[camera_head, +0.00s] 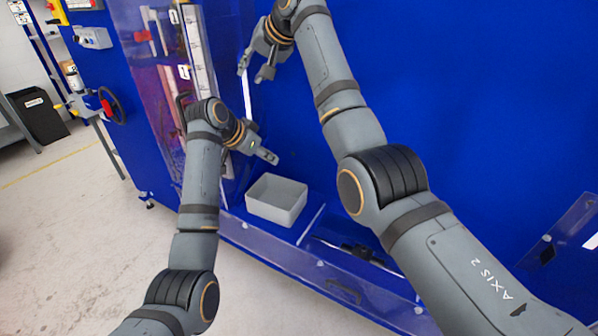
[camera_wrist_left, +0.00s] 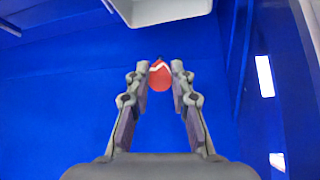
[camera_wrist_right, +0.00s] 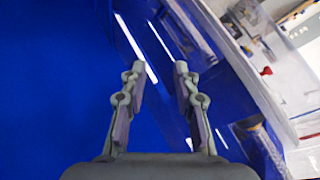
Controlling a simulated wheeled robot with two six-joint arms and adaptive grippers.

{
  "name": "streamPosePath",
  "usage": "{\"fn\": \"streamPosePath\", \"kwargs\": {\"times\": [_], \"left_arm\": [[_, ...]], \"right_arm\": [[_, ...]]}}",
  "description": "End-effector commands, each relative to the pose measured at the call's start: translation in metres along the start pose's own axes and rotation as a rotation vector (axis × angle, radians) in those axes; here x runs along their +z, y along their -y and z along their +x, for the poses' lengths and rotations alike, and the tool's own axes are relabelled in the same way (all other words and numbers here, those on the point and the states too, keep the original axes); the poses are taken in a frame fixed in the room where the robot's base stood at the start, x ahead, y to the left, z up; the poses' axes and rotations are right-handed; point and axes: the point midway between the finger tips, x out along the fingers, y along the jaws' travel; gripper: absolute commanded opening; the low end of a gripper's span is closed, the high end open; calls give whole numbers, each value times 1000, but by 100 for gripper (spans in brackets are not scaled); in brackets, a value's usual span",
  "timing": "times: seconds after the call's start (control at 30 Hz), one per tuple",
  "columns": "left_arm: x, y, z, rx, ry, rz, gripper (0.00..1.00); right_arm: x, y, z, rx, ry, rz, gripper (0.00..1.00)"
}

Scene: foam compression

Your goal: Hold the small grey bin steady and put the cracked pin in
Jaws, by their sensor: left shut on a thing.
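The small grey bin (camera_head: 276,198) stands open and empty-looking on the blue ledge in the head view. Its edge also shows at the top of the left wrist view (camera_wrist_left: 165,10). The pin does not show in the head view. My right gripper (camera_head: 255,68) is open and empty, higher up, well away from the bin; it also shows in the right wrist view (camera_wrist_right: 160,67).
A blue wall panel (camera_head: 480,100) rises behind the bin. A clear low guard (camera_head: 270,262) runs along the ledge's front. A dark tool-like item (camera_head: 360,252) lies right of the bin. A black container (camera_head: 38,115) stands far left on the floor.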

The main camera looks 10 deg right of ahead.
Motion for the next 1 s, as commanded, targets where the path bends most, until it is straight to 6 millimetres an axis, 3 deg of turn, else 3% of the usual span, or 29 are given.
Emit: {"fn": "streamPosePath", "kwargs": {"times": [0.1,0.2,0.4,0.53,0.77,1.0], "left_arm": [[0,0,0,0,0,0,0],[0,0,0,0,0,0,0],[0,0,0,0,0,0,0],[0,0,0,0,0,0,0],[0,0,0,0,0,0,0],[0,0,0,0,0,0,0]], "right_arm": [[45,-61,41,170,152,132,30],[84,-110,63,325,261,237,30],[150,-181,81,585,413,391,30],[171,-203,83,677,457,439,30],[179,-210,84,706,469,453,30],[199,-227,108,704,472,452,30]]}}
